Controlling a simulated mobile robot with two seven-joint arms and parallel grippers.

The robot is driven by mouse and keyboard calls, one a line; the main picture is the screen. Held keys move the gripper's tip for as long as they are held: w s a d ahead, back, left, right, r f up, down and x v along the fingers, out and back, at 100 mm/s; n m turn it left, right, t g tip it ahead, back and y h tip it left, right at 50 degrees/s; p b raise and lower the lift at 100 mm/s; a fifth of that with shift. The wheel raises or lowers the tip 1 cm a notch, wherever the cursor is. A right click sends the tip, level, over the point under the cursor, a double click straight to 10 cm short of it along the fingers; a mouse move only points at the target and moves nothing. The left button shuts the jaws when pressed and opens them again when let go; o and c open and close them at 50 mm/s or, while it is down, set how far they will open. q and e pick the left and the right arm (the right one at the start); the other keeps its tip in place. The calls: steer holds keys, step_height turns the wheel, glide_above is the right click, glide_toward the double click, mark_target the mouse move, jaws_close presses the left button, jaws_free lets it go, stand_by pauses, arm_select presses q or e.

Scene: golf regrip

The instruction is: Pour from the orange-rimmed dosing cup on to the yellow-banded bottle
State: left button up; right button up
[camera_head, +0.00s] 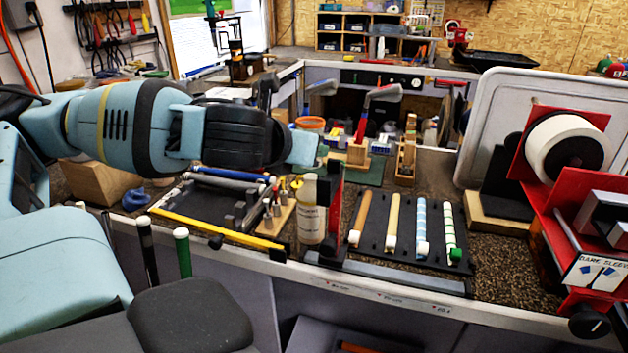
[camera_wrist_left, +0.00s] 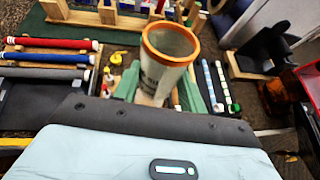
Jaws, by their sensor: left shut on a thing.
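The orange-rimmed dosing cup (camera_wrist_left: 165,75) is pale with dark print. In the left wrist view its open mouth faces the camera, and its contents are not clear. My left gripper (camera_wrist_left: 158,92) is shut on the cup, one finger on each side. In the head view an orange rim (camera_head: 310,123) shows just above my left gripper (camera_head: 308,150), whose end hides what is below it. A pale bottle (camera_head: 311,212) with dark print stands upright on the bench below the gripper. I cannot make out a yellow band on it. My right gripper is not in view.
A red and black upright (camera_head: 335,200) stands close right of the bottle. A wooden block of small tools (camera_head: 272,217) is close left. A dark tray (camera_head: 374,245) holds several grips. A red stand with a white roll (camera_head: 568,148) is at the right. The bench front edge is near.

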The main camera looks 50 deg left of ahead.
arm_select(q)
steer(key=shift+w+f+t, duration=0.1)
steer(key=shift+w+t, duration=0.05)
steer(key=shift+t, duration=0.25)
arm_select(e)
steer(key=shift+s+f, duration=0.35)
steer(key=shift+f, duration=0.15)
